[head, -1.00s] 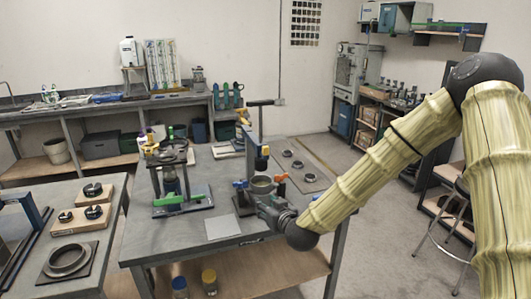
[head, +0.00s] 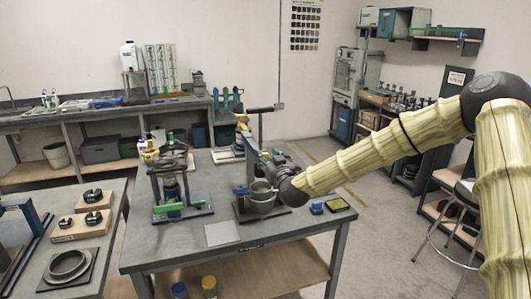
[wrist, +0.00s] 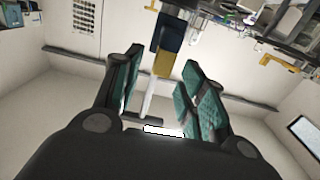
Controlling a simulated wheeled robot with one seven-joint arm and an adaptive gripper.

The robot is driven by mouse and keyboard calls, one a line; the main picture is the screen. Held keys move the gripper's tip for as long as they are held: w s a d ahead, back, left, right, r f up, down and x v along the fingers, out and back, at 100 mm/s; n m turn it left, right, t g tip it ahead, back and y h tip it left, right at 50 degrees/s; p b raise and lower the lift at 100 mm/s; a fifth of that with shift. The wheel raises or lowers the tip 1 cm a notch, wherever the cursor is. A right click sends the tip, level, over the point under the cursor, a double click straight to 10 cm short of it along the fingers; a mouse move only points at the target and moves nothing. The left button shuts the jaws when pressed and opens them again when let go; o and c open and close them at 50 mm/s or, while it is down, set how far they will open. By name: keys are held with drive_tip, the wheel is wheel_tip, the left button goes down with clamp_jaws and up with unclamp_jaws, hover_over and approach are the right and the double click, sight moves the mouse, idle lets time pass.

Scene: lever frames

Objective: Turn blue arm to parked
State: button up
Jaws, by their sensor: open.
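A lever stand (head: 262,204) with a round grey cup-like body is on the middle table. A slanted blue-grey arm (head: 251,148) rises from it, and a small blue block (head: 239,190) sits on its left side. My gripper (head: 270,160) is close beside the slanted arm on its right; the view is too small to show contact. In the wrist view, my gripper (wrist: 163,78) is open, with teal pads apart. A dark blue piece (wrist: 168,33) with a yellow band (wrist: 164,63) shows beyond and between the fingertips. No parked mark can be made out.
A second stand with a green handle (head: 182,207) is to the left. A grey sheet (head: 222,233) lies in front. A dark T-shaped post (head: 261,122) stands behind.

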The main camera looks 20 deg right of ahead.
sight(266, 155)
drive_tip(key=shift+w+p, duration=0.35)
drive_tip(key=shift+w, duration=1.25)
clamp_jaws()
